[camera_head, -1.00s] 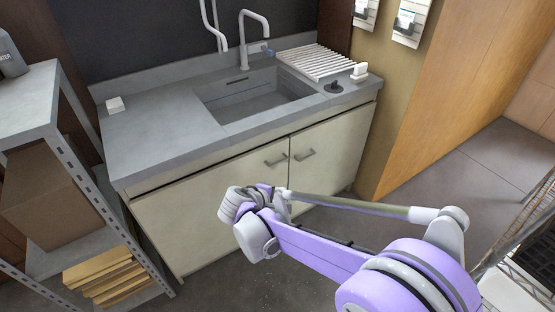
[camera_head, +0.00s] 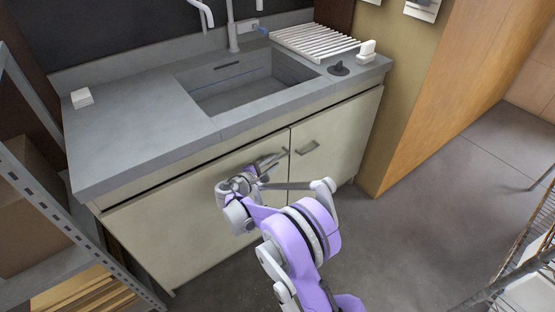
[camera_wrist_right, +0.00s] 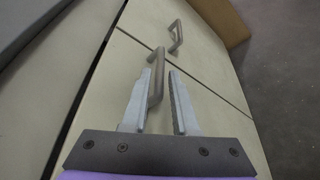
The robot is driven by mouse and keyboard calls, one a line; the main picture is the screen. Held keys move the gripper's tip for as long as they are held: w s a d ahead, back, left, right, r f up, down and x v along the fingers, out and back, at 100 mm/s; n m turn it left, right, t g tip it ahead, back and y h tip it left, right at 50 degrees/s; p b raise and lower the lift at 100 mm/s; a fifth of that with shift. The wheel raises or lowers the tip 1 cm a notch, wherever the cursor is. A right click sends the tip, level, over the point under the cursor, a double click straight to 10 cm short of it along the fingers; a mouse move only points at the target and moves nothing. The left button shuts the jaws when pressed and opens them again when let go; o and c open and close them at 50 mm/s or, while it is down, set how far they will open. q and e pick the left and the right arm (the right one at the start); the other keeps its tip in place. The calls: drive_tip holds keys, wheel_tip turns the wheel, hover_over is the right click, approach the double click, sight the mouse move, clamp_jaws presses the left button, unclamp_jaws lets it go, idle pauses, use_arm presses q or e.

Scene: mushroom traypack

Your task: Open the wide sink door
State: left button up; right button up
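The wide sink door (camera_head: 180,225) is the cream left-hand door of the sink cabinet and is closed. Its grey bar handle (camera_wrist_right: 156,78) is near the door's right edge, by the seam with the narrower door (camera_head: 335,140). My right gripper (camera_head: 264,166) is at this handle in the head view. In the right wrist view my right gripper (camera_wrist_right: 160,88) is open, with the handle between its two fingers. The fingers are apart; whether one touches the bar is unclear. My left gripper is not in view.
The narrower door's handle (camera_wrist_right: 176,36) is just beyond the seam. The counter (camera_head: 140,125) with the sink basin (camera_head: 245,92) overhangs the doors. A metal shelf rack (camera_head: 60,215) stands close at the left. Bare floor (camera_head: 400,235) lies in front and right.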

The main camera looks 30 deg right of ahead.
sight(275, 160)
drive_tip(key=shift+x, duration=1.95)
clamp_jaws()
